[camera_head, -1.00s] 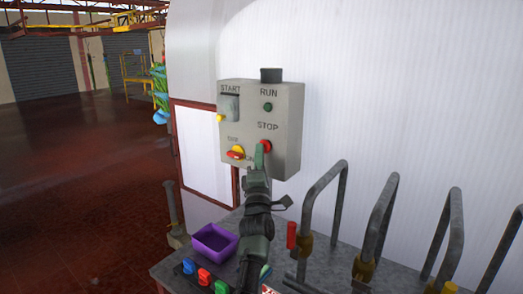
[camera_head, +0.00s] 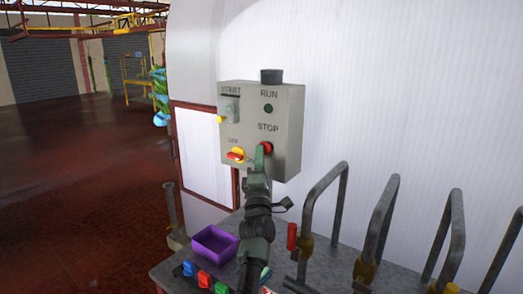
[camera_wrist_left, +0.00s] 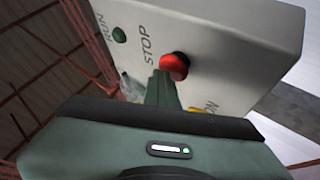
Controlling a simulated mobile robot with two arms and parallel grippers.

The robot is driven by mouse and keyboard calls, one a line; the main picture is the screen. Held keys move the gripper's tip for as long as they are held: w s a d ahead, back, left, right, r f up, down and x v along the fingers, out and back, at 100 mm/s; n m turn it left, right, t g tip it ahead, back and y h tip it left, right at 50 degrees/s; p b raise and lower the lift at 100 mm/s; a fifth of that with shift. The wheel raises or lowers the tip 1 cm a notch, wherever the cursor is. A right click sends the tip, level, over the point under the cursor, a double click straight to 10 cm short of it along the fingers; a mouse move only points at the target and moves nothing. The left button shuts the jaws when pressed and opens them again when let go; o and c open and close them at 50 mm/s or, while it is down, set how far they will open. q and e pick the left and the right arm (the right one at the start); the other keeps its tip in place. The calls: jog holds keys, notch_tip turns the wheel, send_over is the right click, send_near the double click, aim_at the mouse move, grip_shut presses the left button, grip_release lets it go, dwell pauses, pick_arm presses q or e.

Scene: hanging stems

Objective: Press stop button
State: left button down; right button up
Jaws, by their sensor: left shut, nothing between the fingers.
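The red stop button (camera_head: 266,148) sits on the lower right of the grey control box (camera_head: 288,115), under the label STOP. It also shows in the left wrist view as a red mushroom knob (camera_wrist_left: 174,66). My left gripper (camera_head: 259,152) is shut and empty, its tip at the left edge of the button in the head view. In the left wrist view the shut fingers (camera_wrist_left: 160,82) end just left of and below the knob. I cannot tell whether they touch it. My right gripper is not in view.
The box also carries a green RUN light (camera_head: 268,108), a covered START switch (camera_head: 229,107) and a red-yellow rotary switch (camera_head: 236,155). Below, a metal table (camera_head: 170,270) holds a purple bin (camera_head: 214,242) and coloured buttons. Bent metal pipes (camera_head: 379,225) stand at right.

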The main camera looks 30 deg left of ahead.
pick_arm(q)
jog(key=s+p, duration=0.1)
jog(key=s, duration=0.1)
jog(key=s+p, duration=0.1)
jog(key=s, duration=0.2)
jog(key=shift+s+a+f, duration=0.15)
jog(key=shift+s+a, duration=0.05)
jog(key=shift+s, duration=0.05)
dwell(0.7)
